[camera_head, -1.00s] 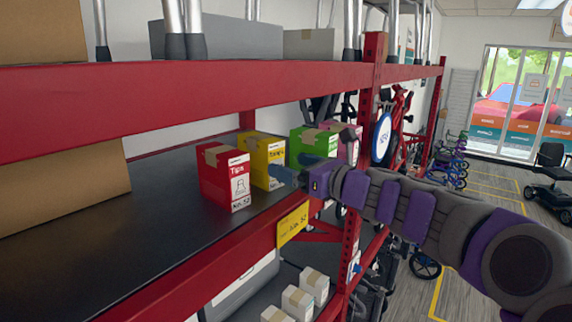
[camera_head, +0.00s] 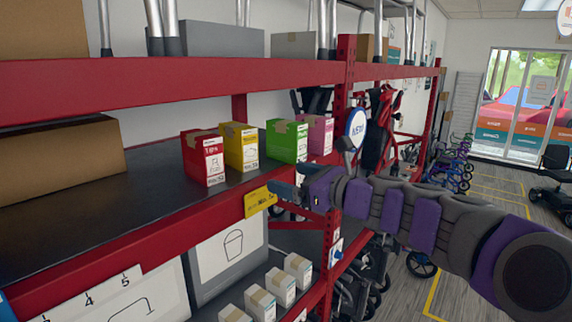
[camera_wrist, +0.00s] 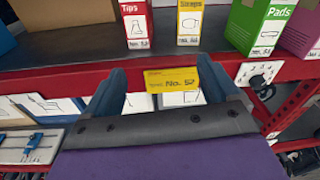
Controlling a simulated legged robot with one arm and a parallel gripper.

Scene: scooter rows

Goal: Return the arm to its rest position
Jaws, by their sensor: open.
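My arm reaches in from the right in the head view, with my gripper (camera_head: 277,198) in front of the red shelf's front beam. In the wrist view my gripper (camera_wrist: 160,86) has its two blue fingers spread wide, with nothing held between them. A yellow label reading "No. 52" (camera_wrist: 171,80) on the beam shows between the fingers. On the shelf stand a red Tips box (camera_head: 203,158), a yellow box (camera_head: 240,147), a green box (camera_head: 287,141) and a pink box (camera_head: 319,134), all upright and apart from the fingers.
A large cardboard box (camera_head: 60,162) lies on the shelf at left. Small white boxes (camera_head: 281,286) and a grey bin (camera_head: 228,252) sit on the lower shelf. A red upright post (camera_head: 341,100) stands close behind the arm.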

